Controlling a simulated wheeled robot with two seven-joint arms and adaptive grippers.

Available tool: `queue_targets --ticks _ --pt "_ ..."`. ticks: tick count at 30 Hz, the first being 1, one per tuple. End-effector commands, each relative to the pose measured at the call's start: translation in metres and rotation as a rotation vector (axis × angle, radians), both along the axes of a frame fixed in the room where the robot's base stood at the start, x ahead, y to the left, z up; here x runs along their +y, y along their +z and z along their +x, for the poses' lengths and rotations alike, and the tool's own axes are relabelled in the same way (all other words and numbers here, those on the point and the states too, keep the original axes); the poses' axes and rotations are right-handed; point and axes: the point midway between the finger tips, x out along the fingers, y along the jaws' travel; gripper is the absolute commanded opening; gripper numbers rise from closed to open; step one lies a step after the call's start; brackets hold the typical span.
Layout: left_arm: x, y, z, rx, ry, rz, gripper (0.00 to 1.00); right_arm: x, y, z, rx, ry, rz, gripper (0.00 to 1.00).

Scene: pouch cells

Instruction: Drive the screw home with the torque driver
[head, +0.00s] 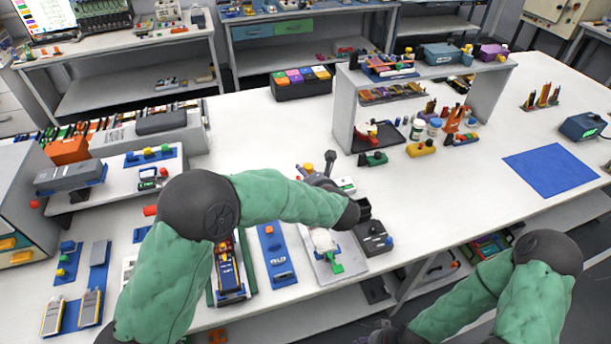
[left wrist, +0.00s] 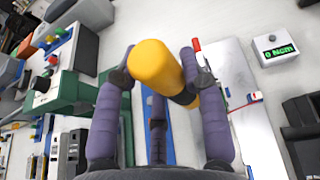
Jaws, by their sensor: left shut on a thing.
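In the left wrist view, my left gripper (left wrist: 160,70) has its purple fingers shut around the thick yellow handle of the torque driver (left wrist: 153,65). The driver lies tilted across the fingers, and its dark end points down and right. In the head view my left gripper (head: 320,180) is above the middle of the table, and a bit of the driver's yellow handle (head: 308,168) shows beside it. I cannot make out the screw. My right gripper (head: 382,333) is low at the bottom edge, small and dark, and its jaws are unclear.
A white box with a green "0 Ncm" display (left wrist: 278,45) stands near the driver. Below my left forearm are a blue fixture (head: 275,258), a plate with a green clamp (head: 335,267) and a black device (head: 374,240). A shelf (head: 343,110) stands behind.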

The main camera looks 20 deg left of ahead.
Motion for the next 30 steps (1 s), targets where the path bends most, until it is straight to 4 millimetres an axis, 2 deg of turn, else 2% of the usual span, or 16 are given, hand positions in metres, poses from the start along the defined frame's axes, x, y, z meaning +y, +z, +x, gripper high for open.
queue_targets --ticks 7,30 --pt "0.000 -0.001 0.000 -0.005 -0.001 -0.001 0.08 0.000 -0.011 0.000 0.001 0.000 0.000 0.53" --pt "0.000 -0.058 0.000 -0.003 0.000 -0.001 0.08 0.000 -0.073 0.000 0.001 0.000 0.000 0.53"
